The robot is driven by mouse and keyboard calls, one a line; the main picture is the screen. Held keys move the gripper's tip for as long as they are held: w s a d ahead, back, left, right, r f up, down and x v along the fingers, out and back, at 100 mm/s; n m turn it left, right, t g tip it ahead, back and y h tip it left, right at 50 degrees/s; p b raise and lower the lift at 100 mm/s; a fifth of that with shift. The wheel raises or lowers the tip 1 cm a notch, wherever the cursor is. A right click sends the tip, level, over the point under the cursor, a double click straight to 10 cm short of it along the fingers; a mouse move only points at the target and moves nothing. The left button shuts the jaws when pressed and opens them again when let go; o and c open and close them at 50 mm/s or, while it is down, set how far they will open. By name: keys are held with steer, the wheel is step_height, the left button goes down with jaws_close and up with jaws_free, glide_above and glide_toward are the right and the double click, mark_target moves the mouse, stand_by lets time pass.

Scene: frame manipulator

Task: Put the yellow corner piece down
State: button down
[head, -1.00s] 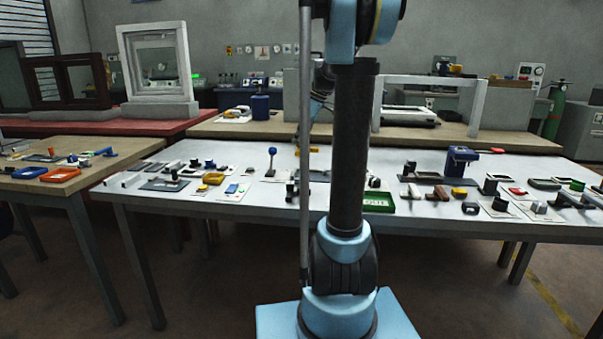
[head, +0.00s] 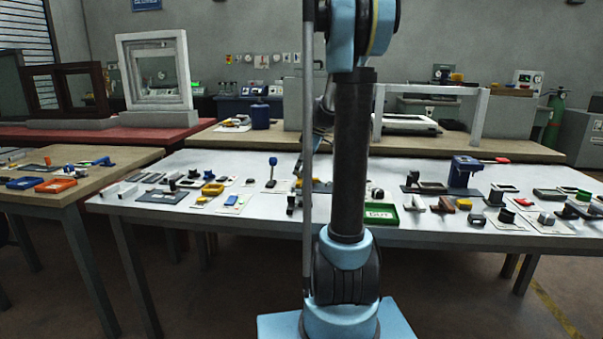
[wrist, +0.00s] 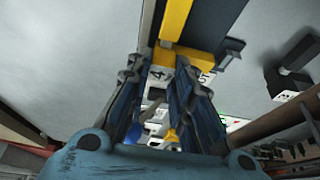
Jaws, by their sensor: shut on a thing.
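The yellow corner piece (wrist: 176,22) is at the top of the wrist view, just beyond my fingertips. One arm runs away from me and a shorter one lies across. My gripper (wrist: 157,72) is shut on it, though the grip itself is partly hidden by the fingers. The piece lies along a dark bar or plate (wrist: 215,25); I cannot tell whether it touches it.
The white table (head: 255,210) is crowded. A blue-knobbed post (head: 272,172) stands left of my arm. A green tray (head: 381,214) and a blue clamp-like part (head: 465,171) are to the right. A dark block (wrist: 288,84) lies right in the wrist view; bare table shows left.

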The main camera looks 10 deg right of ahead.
steer(key=shift+f, duration=0.4)
steer(key=c, duration=1.4)
jaws_free()
steer(key=v, duration=1.2)
steer(key=shift+s, duration=0.1)
steer(key=shift+s, duration=0.1)
